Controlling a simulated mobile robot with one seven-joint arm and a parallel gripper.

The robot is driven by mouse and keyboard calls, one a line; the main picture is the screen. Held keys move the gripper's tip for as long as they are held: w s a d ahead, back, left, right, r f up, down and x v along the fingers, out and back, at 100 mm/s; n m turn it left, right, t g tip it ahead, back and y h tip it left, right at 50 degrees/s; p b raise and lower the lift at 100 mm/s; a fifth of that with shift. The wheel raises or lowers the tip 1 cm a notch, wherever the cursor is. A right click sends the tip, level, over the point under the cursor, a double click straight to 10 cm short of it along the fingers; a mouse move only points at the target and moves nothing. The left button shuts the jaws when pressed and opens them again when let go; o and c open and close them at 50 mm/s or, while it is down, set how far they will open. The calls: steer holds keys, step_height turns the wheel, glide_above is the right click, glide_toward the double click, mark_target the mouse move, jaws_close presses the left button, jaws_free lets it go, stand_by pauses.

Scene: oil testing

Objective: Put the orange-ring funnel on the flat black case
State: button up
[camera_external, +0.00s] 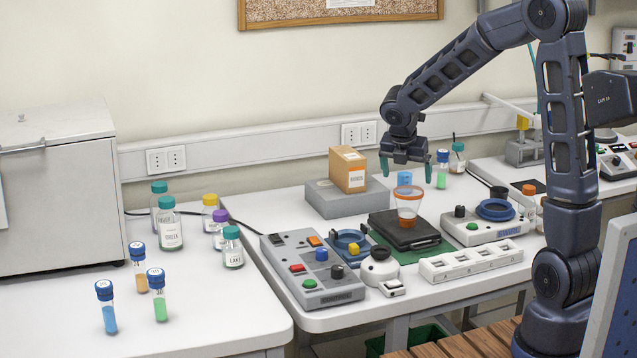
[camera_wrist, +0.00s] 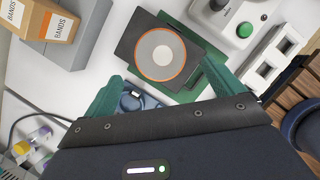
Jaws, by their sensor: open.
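The orange-ring funnel (camera_external: 408,203) is a clear cup with an orange rim. It stands upright on the flat black case (camera_external: 392,230), which lies on a green mat (camera_external: 437,250). In the wrist view the funnel (camera_wrist: 160,54) appears from above as a pale disc with an orange ring, over the black case (camera_wrist: 127,42). My gripper (camera_external: 412,170) is open and empty, above and apart from the funnel. In the wrist view its green fingers (camera_wrist: 165,88) are spread wide, with the funnel beyond them.
An orange-brown box (camera_external: 347,170) stands on a grey block (camera_external: 325,198) to the left. A blue-capped device (camera_external: 495,210), a white socket strip (camera_external: 470,262) and a control box (camera_external: 312,270) surround the case. Bottles and vials (camera_external: 170,230) stand on the left table.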

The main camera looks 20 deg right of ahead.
steer(key=s+d+r+m, duration=0.4)
steer(key=s+r+m, duration=0.2)
steer(key=s, duration=0.1)
steer(key=s+d+r+m, duration=0.3)
steer(key=s+r+m, duration=0.3)
steer(key=s, duration=0.1)
steer(key=s+d+m+t+y, duration=0.1)
steer(key=s+d+m+y, duration=0.2)
steer(key=s+m, duration=1.2)
steer(key=shift+s+d+r, duration=0.2)
steer(key=shift+s+d, duration=0.45)
steer(key=shift+d, duration=0.1)
